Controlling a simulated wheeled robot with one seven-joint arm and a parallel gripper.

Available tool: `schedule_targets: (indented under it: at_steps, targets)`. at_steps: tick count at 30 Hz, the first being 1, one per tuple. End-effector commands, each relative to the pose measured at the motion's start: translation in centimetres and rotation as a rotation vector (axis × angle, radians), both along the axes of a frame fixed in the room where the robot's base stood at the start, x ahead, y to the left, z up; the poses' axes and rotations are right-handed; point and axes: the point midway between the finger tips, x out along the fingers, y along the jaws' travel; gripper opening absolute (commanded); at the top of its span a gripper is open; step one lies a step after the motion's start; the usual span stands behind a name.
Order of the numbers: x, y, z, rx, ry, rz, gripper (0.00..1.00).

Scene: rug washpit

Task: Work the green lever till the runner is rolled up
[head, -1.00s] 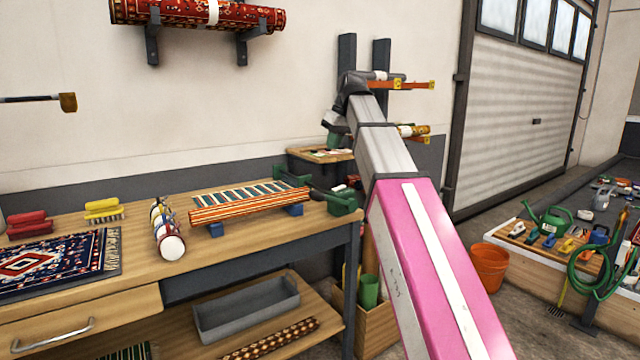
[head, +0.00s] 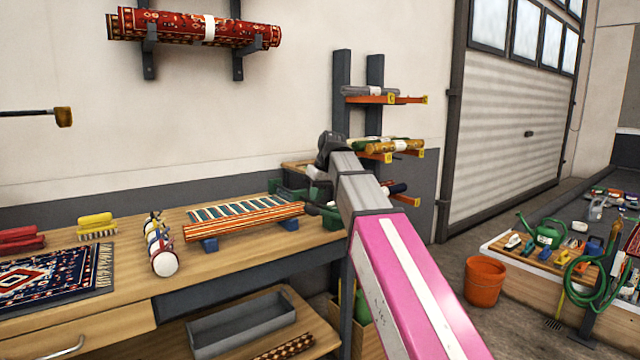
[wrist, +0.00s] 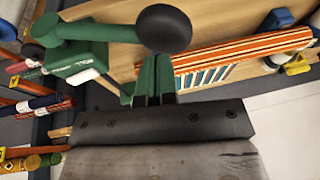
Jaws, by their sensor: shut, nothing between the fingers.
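The runner (head: 243,226), striped orange and white with a teal-patterned stretch, lies on the workbench, a rolled part along its front edge. It also shows in the wrist view (wrist: 245,47). The green lever (wrist: 105,31) ends in a black ball knob (wrist: 163,28) and joins a green housing (wrist: 72,58). My gripper (wrist: 155,62) is shut and empty, its green fingers close by the knob; I cannot tell whether they touch. In the head view my wrist is at the bench's right end, and it largely hides the fingers and lever.
On the workbench (head: 120,290) lie a tied white roll (head: 164,262), a patterned rug (head: 50,275) and brushes (head: 97,226). A wall rack (head: 375,99) with orange arms stands behind my arm. An orange bucket (head: 485,281) is on the floor at right.

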Motion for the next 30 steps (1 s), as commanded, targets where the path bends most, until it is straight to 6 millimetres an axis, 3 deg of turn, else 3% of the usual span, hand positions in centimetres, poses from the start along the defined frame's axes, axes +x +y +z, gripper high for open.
schedule_targets:
  at_steps: [20,30]
  targets:
    - [-0.4,0.5,-1.2,-0.011,-0.008,0.0,0.0]
    - [-1.6,2.0,-4.0,-0.15,-0.101,0.003,0.0]
